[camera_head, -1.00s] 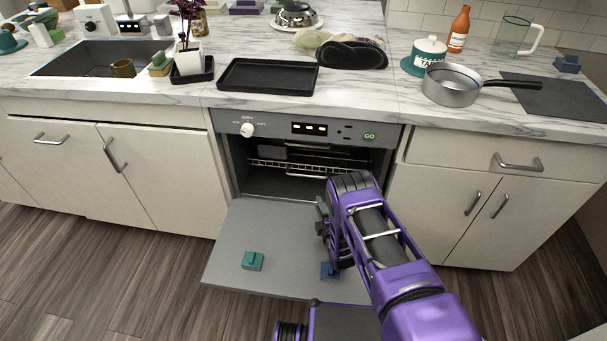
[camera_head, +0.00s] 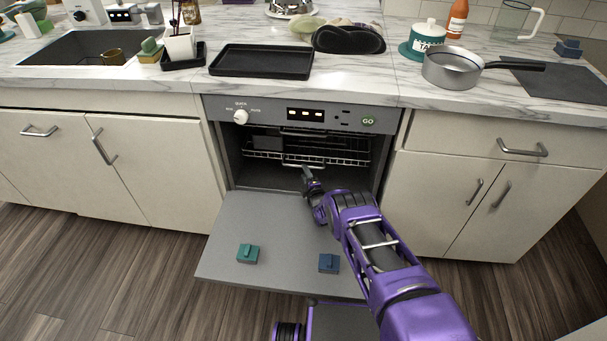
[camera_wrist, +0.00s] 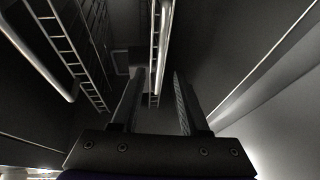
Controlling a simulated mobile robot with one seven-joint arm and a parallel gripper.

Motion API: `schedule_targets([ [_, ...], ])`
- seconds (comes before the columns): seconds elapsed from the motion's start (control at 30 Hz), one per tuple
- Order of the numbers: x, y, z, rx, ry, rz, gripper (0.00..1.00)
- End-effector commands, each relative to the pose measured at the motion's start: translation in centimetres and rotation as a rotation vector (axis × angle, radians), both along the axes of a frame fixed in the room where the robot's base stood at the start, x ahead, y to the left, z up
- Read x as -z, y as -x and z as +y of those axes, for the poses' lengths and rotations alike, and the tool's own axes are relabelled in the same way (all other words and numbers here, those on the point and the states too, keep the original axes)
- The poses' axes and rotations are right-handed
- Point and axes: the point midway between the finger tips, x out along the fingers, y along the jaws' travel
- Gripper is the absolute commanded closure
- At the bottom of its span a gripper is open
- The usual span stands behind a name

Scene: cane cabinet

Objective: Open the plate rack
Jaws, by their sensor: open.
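The dishwasher stands open under the counter, with its grey door (camera_head: 285,235) folded down flat. A wire plate rack (camera_head: 345,150) sits inside the cavity, and its front bar crosses near the opening. My gripper (camera_head: 307,176) is at the mouth of the cavity, just below the rack's front. In the wrist view my gripper (camera_wrist: 158,95) has its two fingers apart with nothing clearly held.
A teal block (camera_head: 248,254) and a blue block (camera_head: 329,263) lie on the lowered door. A control panel (camera_head: 300,115) with a knob is above the cavity. Cabinets flank both sides. A black tray (camera_head: 262,61) and a saucepan (camera_head: 452,70) stand on the counter.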

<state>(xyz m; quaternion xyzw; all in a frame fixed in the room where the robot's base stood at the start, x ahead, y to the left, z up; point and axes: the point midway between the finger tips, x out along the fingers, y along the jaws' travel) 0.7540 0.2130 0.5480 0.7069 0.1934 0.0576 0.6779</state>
Motion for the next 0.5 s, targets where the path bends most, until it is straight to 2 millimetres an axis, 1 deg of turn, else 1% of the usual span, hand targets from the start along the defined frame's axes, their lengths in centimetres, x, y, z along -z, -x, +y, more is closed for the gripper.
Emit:
schedule_targets([
  [0.03, 0.5, -0.7, 0.2, 0.0, -0.001, -0.004, 0.55],
  [0.2, 0.7, -2.1, 0.8, 0.0, -0.001, -0.002, 0.55],
  [0.33, 0.6, -2.6, 1.0, 0.0, 0.0, -0.001, 0.55],
  [0.5, 0.5, -2.8, 1.1, 0.0, 0.0, 0.0, 0.55],
])
